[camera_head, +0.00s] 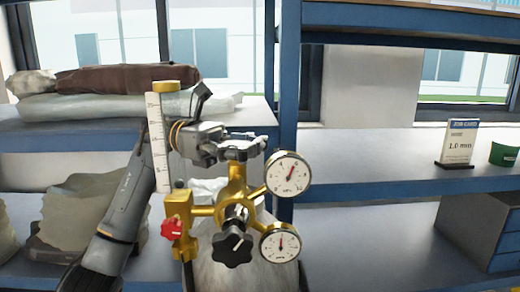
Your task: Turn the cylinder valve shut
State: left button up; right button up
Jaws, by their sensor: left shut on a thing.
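A brass regulator (237,190) stands in the middle, on top of a grey cylinder (225,276). It carries an upper gauge (288,174), a lower gauge (280,242), a black knob (232,249) facing me and a red knob (172,229) at the lower left. My left gripper (243,148) comes in from the left behind the white scale tube and is shut at the top of the brass body, on the cylinder valve. The fingers hide most of the valve's handle, so its turn position cannot be told. My right gripper is out of view.
A white scale tube (157,145) with a yellow cap stands left of the regulator, close to my left arm. A blue shelf post (289,80) rises behind. Folded sacks (125,80) lie on the left shelf. A card sign (458,143) and green container (504,155) stand right.

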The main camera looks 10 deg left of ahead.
pick_arm(q)
jog(key=shift+a+r+m+g, duration=0.1)
jog(key=shift+r+m+g, duration=0.15)
jog(key=shift+g, duration=0.25)
jog(key=o, duration=1)
jog(key=shift+f, duration=0.1)
jog(key=shift+c, duration=0.2)
jog(key=o, duration=0.4)
jog(key=shift+a+f, duration=0.1)
jog(key=shift+a, duration=0.1)
jog(key=shift+c, duration=0.2)
notch_tip(320, 180, up, 10)
